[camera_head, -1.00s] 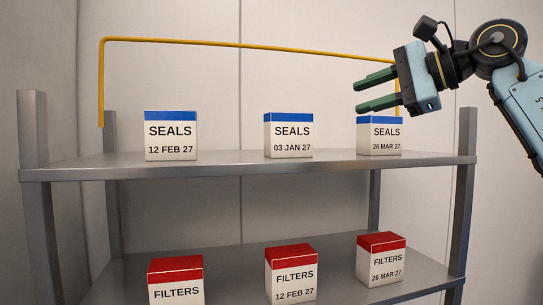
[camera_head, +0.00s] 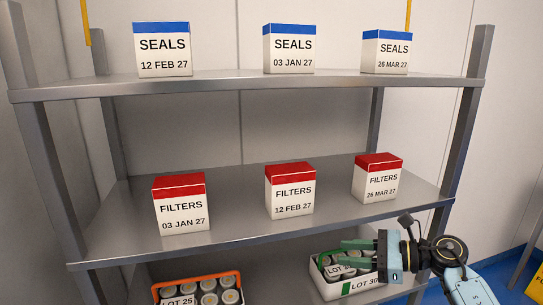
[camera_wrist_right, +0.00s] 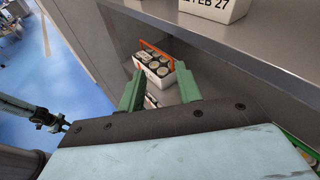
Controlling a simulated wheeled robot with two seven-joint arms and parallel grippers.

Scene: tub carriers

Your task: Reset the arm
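My right gripper (camera_head: 350,253) is open and empty in the head view, in front of the white LOT 30 tub carrier (camera_head: 362,287), hiding part of it. In the right wrist view its two green fingers (camera_wrist_right: 158,92) stand apart with nothing held between them. An arm that seems to be my left one (camera_wrist_right: 45,115) shows small at the left of the wrist view; its fingers are too small to judge. The LOT 25 carrier with an orange handle (camera_head: 197,279) stands on the lowest shelf at left. An orange-handled carrier also shows beyond the fingers in the wrist view (camera_wrist_right: 150,45).
A grey metal shelf rack (camera_head: 270,85) fills the view. The top shelf bears blue-topped SEALS boxes (camera_head: 289,52). The middle shelf (camera_head: 240,228) bears red-topped FILTERS boxes (camera_head: 290,195), close above my right gripper. Blue floor (camera_wrist_right: 85,60) is open beside the rack.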

